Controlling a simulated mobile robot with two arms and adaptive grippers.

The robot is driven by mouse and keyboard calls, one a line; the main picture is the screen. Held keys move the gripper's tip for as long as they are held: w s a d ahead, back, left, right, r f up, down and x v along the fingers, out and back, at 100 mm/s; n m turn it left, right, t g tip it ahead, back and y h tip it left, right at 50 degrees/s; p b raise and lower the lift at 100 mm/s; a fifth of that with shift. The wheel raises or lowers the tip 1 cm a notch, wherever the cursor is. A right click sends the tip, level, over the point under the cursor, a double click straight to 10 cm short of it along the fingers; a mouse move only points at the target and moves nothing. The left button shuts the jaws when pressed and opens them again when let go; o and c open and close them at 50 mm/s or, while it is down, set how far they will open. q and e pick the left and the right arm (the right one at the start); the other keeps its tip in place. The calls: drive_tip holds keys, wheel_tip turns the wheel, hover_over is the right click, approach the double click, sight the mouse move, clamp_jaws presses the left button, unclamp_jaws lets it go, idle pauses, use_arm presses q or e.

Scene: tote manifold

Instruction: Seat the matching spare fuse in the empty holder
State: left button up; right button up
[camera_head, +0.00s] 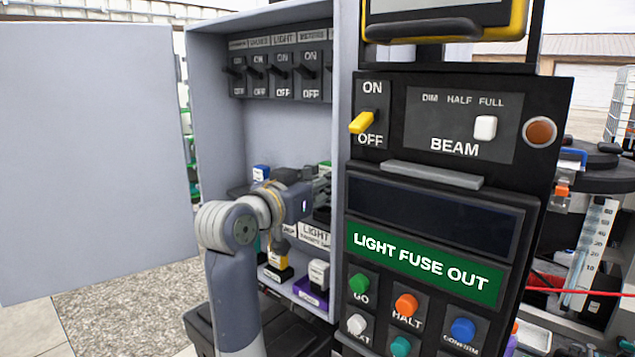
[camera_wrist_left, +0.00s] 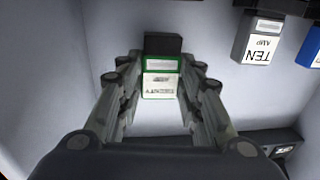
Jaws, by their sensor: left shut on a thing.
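My left gripper (camera_head: 318,184) reaches into the open fuse cabinet and is shut on a fuse. In the left wrist view the fuse (camera_wrist_left: 159,86) has a green-edged white label, reading upside down, apparently "TWENTY". It sits between the two fingers (camera_wrist_left: 158,75). A black block (camera_wrist_left: 162,44) lies right at its far end; I cannot tell whether this is part of the fuse or a holder. In the head view the gripper and arm hide the held fuse and the holder area. A label starting "LIGHT" (camera_head: 314,234) shows below the gripper. My right gripper is not in view.
A TEN AMP fuse (camera_wrist_left: 259,45) and a blue one (camera_wrist_left: 313,45) are at the wrist view's upper right. The panel display (camera_head: 424,266) reads LIGHT FUSE OUT. The cabinet door (camera_head: 95,160) stands open left.

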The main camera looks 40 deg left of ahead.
use_arm(q)
drive_tip(key=shift+f+b, duration=1.25)
drive_tip(key=shift+f, duration=0.8)
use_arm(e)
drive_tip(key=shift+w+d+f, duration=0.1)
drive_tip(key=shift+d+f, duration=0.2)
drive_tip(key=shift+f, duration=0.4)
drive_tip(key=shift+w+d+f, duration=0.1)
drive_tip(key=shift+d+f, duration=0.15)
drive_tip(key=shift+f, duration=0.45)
use_arm(q)
drive_tip(key=o, duration=1.1)
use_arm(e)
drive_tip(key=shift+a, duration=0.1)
use_arm(q)
drive_tip(key=shift+s, duration=0.15)
drive_tip(key=s, duration=0.7)
drive_tip(key=shift+s+d, duration=0.1)
drive_tip(key=shift+s, duration=0.1)
